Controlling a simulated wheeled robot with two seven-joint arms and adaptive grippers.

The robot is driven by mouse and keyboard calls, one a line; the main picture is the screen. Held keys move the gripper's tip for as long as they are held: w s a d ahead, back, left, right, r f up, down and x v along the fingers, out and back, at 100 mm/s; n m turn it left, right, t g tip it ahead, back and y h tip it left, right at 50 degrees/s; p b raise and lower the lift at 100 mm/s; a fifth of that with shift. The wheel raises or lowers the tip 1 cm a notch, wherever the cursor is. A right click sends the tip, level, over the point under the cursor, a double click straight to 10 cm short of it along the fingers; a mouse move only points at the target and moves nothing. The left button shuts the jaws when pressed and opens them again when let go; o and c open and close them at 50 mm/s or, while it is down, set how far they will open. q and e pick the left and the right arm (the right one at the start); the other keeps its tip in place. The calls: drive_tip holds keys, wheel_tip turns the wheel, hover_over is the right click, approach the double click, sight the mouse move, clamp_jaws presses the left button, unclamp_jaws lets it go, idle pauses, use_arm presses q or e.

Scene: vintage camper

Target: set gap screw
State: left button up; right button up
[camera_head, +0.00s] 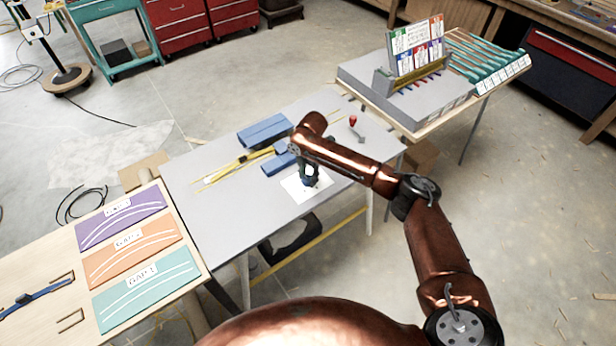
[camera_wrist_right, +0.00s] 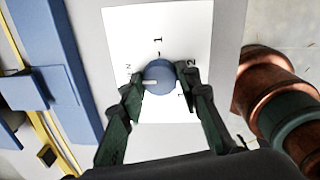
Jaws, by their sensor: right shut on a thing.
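The gap screw is a round blue knob (camera_wrist_right: 158,77) with a white pointer bar, on a white card (camera_wrist_right: 160,25) in the right wrist view. The pointer lies toward the left side of the picture. The card has printed marks around the knob, with a 1 above it and a 2 to its right; the other marks are hard to read. My right gripper (camera_wrist_right: 158,80) is shut on the knob, one dark green finger on each side. In the head view my right gripper (camera_head: 309,178) is over the white card (camera_head: 298,192) and hides the knob. My left gripper is not in view.
The card lies on a grey table (camera_head: 225,218) with blue blocks (camera_head: 265,131), a yellow strip (camera_head: 236,166) and a red-topped lever (camera_head: 353,121). Purple (camera_head: 121,218), orange (camera_head: 132,253) and teal (camera_head: 147,284) panels lie at left. A rack of cards (camera_head: 417,45) stands at the upper right.

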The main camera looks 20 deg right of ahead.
drive_tip(key=shift+c, duration=1.4)
